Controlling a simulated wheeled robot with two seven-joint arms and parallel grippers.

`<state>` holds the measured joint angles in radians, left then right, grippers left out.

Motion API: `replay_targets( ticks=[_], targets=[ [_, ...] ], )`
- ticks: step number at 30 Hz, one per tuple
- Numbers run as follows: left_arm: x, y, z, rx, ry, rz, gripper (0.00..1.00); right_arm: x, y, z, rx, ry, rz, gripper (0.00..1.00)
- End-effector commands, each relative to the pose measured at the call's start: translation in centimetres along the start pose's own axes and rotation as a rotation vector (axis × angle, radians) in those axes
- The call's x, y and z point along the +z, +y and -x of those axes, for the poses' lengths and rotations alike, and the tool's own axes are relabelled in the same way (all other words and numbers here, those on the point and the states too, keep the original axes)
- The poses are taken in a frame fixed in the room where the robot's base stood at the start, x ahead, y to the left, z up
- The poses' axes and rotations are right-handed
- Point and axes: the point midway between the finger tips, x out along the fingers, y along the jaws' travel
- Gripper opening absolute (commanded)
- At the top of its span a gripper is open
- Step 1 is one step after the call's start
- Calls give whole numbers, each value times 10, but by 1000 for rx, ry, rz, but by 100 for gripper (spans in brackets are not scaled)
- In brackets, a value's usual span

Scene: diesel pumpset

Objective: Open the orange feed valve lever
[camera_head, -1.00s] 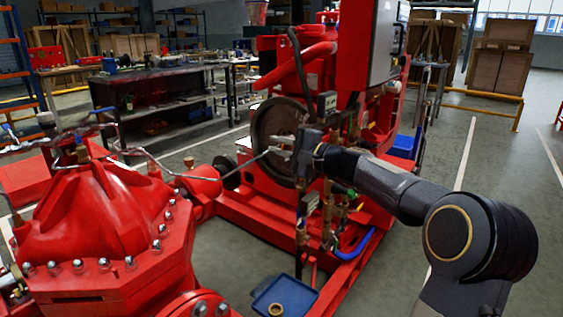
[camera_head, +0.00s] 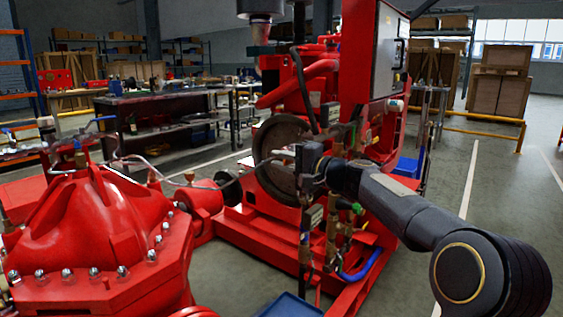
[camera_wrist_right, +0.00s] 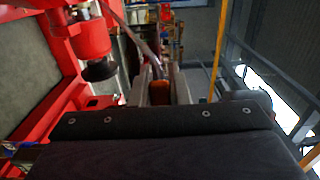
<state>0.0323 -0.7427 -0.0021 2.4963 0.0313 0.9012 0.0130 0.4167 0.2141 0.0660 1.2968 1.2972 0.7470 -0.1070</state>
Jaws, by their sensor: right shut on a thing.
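My right gripper (camera_head: 283,153) reaches in from the right, in front of the dark round flywheel (camera_head: 280,158) of the red pumpset. In the head view, the lever cannot be made out behind the gripper. My left gripper is not in view.
A red pump casing (camera_head: 95,225) with bolts stands at the left front. Brass valves and pipes (camera_head: 331,235) run just below my right gripper. A blue tray (camera_head: 288,306) lies low at the front. Open floor (camera_head: 500,230) lies to the right.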

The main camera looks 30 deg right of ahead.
Motion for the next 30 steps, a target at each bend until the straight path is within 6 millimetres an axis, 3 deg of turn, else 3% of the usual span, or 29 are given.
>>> replay_targets(
  ticks=[2, 3, 7, 17, 30],
  targets=[
    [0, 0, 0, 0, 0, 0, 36, 0, 3, 0, 5, -2, 4, 0],
    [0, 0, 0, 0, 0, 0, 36, 0, 3, 0, 6, -2, 4, 19],
    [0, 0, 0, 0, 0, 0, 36, 0, 2, 0, 4, -1, 3, 36],
    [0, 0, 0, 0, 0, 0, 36, 0, 1, 3, 2, 0, 1, 37],
    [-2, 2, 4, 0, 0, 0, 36, -1, 1, 68, 4, 2, 2, 37]
  ],
)
